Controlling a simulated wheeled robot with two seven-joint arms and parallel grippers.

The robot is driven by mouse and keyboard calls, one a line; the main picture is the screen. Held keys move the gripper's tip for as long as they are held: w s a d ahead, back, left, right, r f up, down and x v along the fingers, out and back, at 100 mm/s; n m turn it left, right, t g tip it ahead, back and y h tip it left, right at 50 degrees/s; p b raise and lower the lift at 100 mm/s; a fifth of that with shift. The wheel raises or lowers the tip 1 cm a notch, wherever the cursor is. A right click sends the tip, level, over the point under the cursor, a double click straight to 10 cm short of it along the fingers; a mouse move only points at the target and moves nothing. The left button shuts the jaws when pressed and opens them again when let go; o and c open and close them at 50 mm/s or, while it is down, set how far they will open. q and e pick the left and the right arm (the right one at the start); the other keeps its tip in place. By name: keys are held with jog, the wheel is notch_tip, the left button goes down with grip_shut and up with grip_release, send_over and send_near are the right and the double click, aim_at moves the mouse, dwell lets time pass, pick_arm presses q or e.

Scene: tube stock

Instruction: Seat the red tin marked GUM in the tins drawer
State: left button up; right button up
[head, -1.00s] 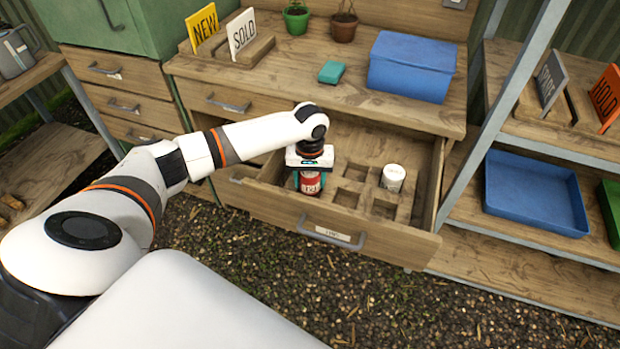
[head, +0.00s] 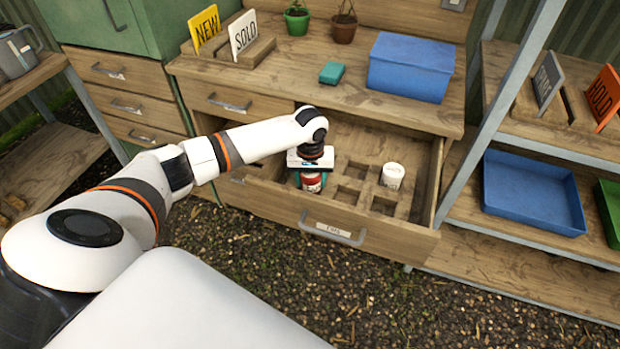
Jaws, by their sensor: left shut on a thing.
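The open tins drawer (head: 385,238) juts from the bench and has a wooden insert with several square pockets. My left gripper (head: 311,172) points down over the front left part of the drawer. It is shut on the red tin (head: 312,182), which has a pale label whose word I cannot read. The tin's lower part is hidden behind the drawer front, so I cannot tell how deep it sits in a pocket. A white tin (head: 392,175) stands upright in the insert at the right. My right gripper is not in view.
Several pockets in the insert are empty. On the bench top are a blue box (head: 411,66), a teal block (head: 331,73), two plant pots and a sign holder (head: 228,52). A metal shelf rack (head: 500,115) with a blue tray (head: 533,192) stands close on the right.

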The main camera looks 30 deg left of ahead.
pick_arm(q)
jog(key=shift+s+d+f+p, duration=0.2)
jog(key=shift+s+f, duration=0.15)
jog(key=shift+f, duration=0.25)
jog(key=shift+s+d+f+p, duration=0.2)
jog(key=shift+s+f, duration=0.1)
jog(key=shift+f, duration=0.25)
jog(key=o, duration=1)
jog(key=shift+c, duration=0.2)
jog(key=shift+o, duration=0.8)
jog(key=shift+w+d, duration=0.1)
jog(key=shift+d, duration=0.1)
jog(key=shift+a, duration=0.1)
jog(key=shift+r, duration=0.3)
jog(key=r, duration=0.4)
jog(key=w+r, duration=0.1)
jog(key=r, duration=0.1)
jog(key=shift+a+r, duration=0.1)
jog(key=shift+a, duration=0.3)
jog(key=r, duration=0.7)
jog(key=shift+d+r+p, duration=0.3)
jog(key=shift+d+p, duration=0.1)
